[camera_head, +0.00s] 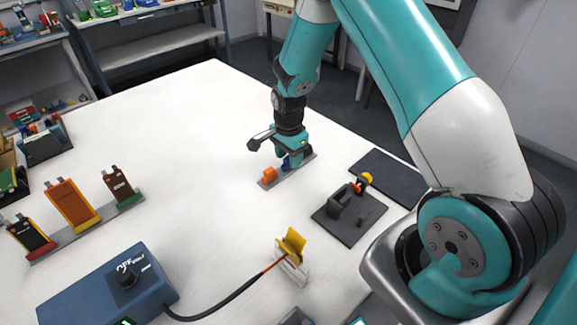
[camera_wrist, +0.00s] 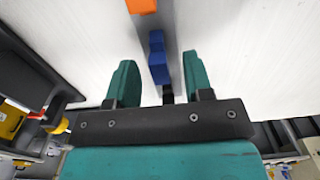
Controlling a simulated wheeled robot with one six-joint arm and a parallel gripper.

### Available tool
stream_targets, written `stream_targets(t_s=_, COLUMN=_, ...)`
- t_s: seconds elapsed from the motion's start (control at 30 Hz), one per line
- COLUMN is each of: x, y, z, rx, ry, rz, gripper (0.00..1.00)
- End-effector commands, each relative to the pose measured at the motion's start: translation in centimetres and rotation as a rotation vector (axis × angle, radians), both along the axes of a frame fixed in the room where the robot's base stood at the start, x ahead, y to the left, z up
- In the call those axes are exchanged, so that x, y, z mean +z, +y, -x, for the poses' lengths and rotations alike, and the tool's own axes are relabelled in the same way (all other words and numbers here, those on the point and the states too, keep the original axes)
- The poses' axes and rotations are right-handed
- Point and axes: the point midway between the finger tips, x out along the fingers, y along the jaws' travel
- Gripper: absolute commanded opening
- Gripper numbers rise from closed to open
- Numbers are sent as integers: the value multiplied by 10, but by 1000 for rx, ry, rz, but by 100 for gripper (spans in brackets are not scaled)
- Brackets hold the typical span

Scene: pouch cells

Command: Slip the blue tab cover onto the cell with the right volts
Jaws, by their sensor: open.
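My gripper (camera_wrist: 160,85) is open above a narrow grey strip at the table's middle. The blue tab cover (camera_wrist: 157,58) stands on that strip between my two teal fingers in the wrist view; I cannot tell if they touch it. It also shows partly hidden by the gripper in the head view (camera_head: 287,162). An orange cover (camera_head: 269,175) sits on the same strip to its left. Three upright pouch cells stand in a grey rack at the left: a black one (camera_head: 30,235), an orange one (camera_head: 71,204) and a brown one (camera_head: 118,184). No voltage is readable.
A blue box with a knob (camera_head: 108,290) stands at the front, its cable running to a yellow clip-like piece (camera_head: 291,245). A dark plate with a black fixture (camera_head: 345,212) and a dark mat (camera_head: 387,175) lie at the right. The white table's middle is clear.

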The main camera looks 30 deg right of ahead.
Motion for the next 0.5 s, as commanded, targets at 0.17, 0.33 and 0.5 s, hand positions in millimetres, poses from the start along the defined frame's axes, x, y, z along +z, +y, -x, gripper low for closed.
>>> stream_targets(t_s=0.17, x=1, y=0, z=0, rx=0, ry=0, rz=0, gripper=38)
stream_targets(t_s=0.33, x=1, y=0, z=0, rx=0, ry=0, rz=0, gripper=7)
stream_targets(t_s=0.5, x=1, y=0, z=0, rx=0, ry=0, rz=0, gripper=7)
